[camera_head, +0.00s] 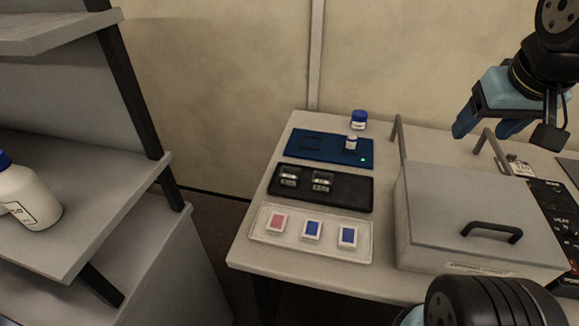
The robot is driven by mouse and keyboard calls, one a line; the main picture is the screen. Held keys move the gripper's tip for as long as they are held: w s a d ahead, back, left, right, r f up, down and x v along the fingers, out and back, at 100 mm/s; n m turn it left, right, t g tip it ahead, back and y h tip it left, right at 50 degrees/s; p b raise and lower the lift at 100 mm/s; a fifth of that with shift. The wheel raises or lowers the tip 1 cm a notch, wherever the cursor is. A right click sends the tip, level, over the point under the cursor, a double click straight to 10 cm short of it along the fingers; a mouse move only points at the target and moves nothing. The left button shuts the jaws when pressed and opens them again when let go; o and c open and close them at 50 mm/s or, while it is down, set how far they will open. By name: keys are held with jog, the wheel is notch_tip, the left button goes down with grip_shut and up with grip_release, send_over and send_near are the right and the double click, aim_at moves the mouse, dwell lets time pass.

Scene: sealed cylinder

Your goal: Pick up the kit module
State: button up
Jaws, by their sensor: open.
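No label in view names the kit module, so I cannot tell for certain which object it is. A white tray (263,234) at the table's front left holds one pink-faced piece (276,222) and two blue-faced pieces, a middle one (312,230) and a right one (347,236). Behind it, a black tray (345,193) holds two small clear-and-dark blocks, a left one (289,176) and a right one (322,181). My gripper (490,126) is open and empty at upper right, above the table and well apart from the trays.
A blue plate (320,151) with a small white cylinder (351,142) and green light lies behind the black tray. A blue-capped jar (359,120) stands behind it. A grey handled box (470,210) stands right of the trays. Grey shelves with a white bottle (28,197) are left.

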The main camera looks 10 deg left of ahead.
jog(key=o, duration=0.4)
jog(key=f+n, duration=0.1)
jog(key=w+f+n+g+h, duration=0.1)
jog(key=w+f+n, duration=0.1)
jog(key=f, duration=0.1)
jog(key=shift+w+n+g+h, duration=0.25)
jog(key=shift+n+g+h, duration=0.05)
jog(key=shift+n+g, duration=0.1)
jog(key=shift+o, duration=0.4)
jog(key=w+a+f+n+h, duration=0.1)
jog(key=n, duration=0.1)
jog(key=w+a+f+n+h, duration=0.1)
jog(key=f+n, duration=0.1)
jog(key=shift+w+a, duration=0.1)
jog(key=shift+w, duration=0.15)
jog(key=n+t+y, duration=0.3)
jog(key=n+t, duration=0.7)
jog(key=n, duration=1.6)
send_near(290, 172)
jog(key=x, duration=0.4)
jog(key=shift+w+r, duration=0.15)
jog(key=shift+r, duration=0.15)
jog(key=shift+f+x, duration=0.2)
jog(key=shift+x, duration=1.1)
jog(key=shift+f+x, duration=0.15)
jog(key=shift+x, duration=1.15)
